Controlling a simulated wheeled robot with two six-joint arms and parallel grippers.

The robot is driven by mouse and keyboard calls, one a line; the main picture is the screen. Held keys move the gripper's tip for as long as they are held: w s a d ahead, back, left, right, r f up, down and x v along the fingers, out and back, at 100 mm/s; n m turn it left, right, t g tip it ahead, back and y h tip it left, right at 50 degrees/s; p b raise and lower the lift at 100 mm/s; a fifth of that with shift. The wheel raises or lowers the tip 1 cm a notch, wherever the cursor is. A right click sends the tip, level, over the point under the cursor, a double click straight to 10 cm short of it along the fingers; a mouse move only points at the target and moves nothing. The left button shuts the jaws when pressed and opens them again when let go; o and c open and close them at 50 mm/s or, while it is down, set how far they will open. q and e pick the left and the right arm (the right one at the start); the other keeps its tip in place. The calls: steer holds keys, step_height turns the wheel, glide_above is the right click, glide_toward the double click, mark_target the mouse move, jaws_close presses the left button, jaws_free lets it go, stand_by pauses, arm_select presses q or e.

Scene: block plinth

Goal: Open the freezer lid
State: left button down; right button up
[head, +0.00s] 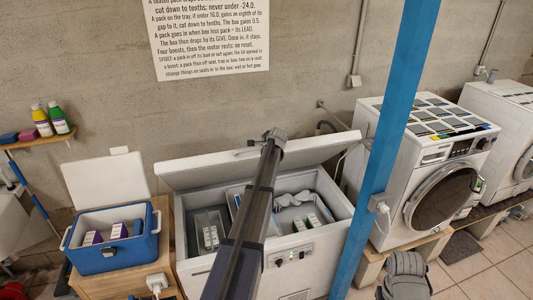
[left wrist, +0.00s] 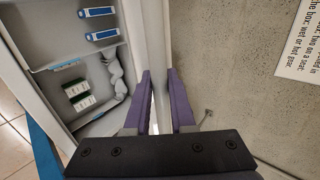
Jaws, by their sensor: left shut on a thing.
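The white chest freezer (head: 290,260) stands in the middle of the head view. Its lid (head: 205,171) is raised and tilted back, and the inside is visible. My left gripper (head: 274,137) is at the lid's upper edge, with my arm crossing in front of the freezer. In the left wrist view, the purple fingers of the left gripper (left wrist: 160,108) sit on both sides of a pale strip, shut on the lid's edge. Small boxes and a crumpled grey item (left wrist: 112,75) lie inside the freezer. My right gripper is not identifiable in either view.
A blue cool box (head: 112,259) with purple packs stands open on a wooden stand at left. A blue post (head: 372,165) rises close to the freezer's right side. A washing machine (head: 432,165) stands beyond it. The wall is behind the lid.

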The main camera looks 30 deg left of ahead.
arm_select(q)
steer(key=shift+w+a+r+p, duration=0.55)
steer(key=shift+w+a+r, duration=0.2)
steer(key=shift+r, duration=0.1)
steer(key=shift+s, duration=0.1)
steer(key=c, duration=0.8)
jaws_free()
steer(key=shift+o, duration=0.2)
